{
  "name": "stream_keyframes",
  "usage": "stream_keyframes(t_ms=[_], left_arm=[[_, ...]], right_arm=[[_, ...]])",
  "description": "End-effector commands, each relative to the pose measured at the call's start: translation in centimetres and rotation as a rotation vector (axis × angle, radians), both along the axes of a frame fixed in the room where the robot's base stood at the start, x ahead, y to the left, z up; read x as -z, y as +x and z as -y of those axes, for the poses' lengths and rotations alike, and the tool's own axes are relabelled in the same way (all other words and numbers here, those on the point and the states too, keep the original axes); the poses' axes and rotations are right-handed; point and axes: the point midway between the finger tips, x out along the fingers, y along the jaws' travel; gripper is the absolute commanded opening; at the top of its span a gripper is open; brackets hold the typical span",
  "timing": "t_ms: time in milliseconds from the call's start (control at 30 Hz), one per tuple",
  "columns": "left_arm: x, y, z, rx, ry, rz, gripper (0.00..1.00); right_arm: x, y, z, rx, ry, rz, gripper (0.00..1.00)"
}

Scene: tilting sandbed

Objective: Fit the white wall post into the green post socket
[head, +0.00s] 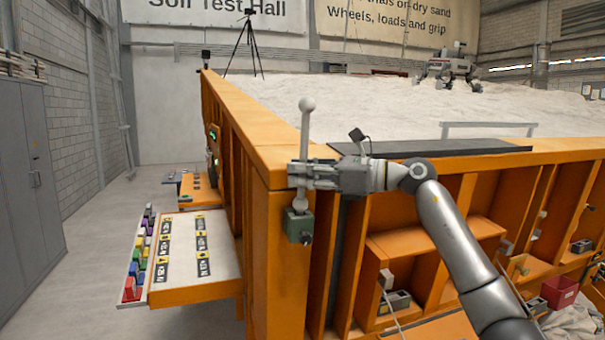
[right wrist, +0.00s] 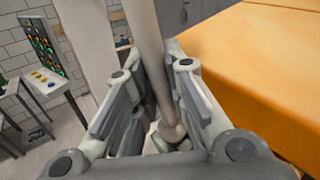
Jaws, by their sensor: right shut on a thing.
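The white wall post (head: 305,130) stands nearly upright at the orange corner of the sandbed, with a round knob on top. My right gripper (head: 298,174) is shut on it around its lower part. The post also shows between the fingers in the right wrist view (right wrist: 147,45), with a wider, rounded part (right wrist: 172,131) low between them. The green post socket (head: 298,226) is fixed on the orange corner, directly below the gripper. The post's lower end meets the socket's top in the picture; I cannot tell whether it is inside. My left gripper is not in view.
The orange sandbed wall (head: 268,215) is close behind the post and socket. A side shelf with labelled parts (head: 196,292) juts out at the left. A dark strip (head: 430,148) lies along the bed's top edge. Open floor (head: 100,225) lies farther left.

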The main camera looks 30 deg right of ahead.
Motion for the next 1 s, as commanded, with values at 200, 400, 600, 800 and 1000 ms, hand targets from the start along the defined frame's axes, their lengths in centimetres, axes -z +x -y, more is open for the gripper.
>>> stream_keyframes(t_ms=[200,400,600,800,1000], left_arm=[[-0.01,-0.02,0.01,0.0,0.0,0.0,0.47],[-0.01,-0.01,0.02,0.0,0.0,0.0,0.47],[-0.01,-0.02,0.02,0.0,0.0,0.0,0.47],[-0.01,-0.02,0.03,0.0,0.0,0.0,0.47],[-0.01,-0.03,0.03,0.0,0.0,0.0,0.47]], right_arm=[[0.19,0.05,-0.03,-0.001,-0.001,-0.005,0.18],[0.16,0.05,-0.03,-0.001,0.0,-0.004,0.38],[0.12,0.04,0.0,0.0,0.0,-0.003,0.38],[0.15,0.06,0.02,0.0,0.0,-0.004,0.59],[0.11,0.06,0.04,0.001,0.0,-0.003,0.6]])
